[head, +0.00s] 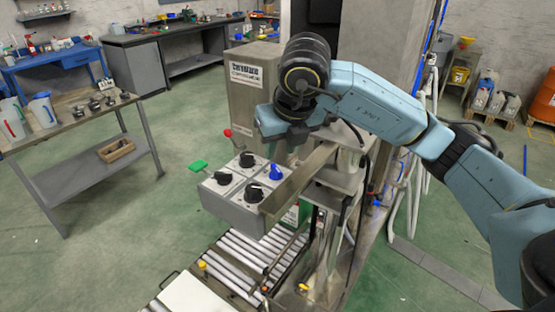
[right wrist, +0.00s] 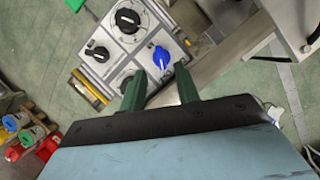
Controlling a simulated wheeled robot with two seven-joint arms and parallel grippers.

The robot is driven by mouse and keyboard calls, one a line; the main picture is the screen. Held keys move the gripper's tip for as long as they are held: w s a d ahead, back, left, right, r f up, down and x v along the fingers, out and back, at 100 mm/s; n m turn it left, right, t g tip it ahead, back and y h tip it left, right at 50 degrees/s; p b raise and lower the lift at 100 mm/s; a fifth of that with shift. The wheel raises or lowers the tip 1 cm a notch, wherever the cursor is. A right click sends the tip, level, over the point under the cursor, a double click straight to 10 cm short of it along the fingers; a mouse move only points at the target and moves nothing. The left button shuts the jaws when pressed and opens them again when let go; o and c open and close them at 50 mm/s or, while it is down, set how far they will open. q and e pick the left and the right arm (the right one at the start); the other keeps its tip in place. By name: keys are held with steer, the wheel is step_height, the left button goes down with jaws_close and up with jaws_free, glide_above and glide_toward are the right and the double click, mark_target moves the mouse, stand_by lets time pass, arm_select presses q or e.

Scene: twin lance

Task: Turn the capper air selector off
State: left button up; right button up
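A grey control box (head: 232,208) carries several black knobs (head: 247,160) and one blue knob (head: 275,172) on its sloped top. The blue knob also shows in the right wrist view (right wrist: 161,57), with a pale base plate around it. Labels are too small to read, so I cannot tell which knob is the capper air selector. My right gripper (right wrist: 160,86) is open, with its two green fingers apart, just short of the blue knob, which appears between and beyond the fingertips. No contact shows. One black knob is partly hidden by the left finger. My left gripper is out of view.
A metal bar (head: 300,180) runs close along the box's right side. A green-handled lever (head: 198,166) and a red ball knob (head: 228,132) stand near the box. A roller conveyor (head: 245,250) lies below. A grey machine cabinet (head: 250,95) rises behind.

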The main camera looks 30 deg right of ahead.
steer(key=v, duration=0.7)
steer(key=shift+r, duration=0.1)
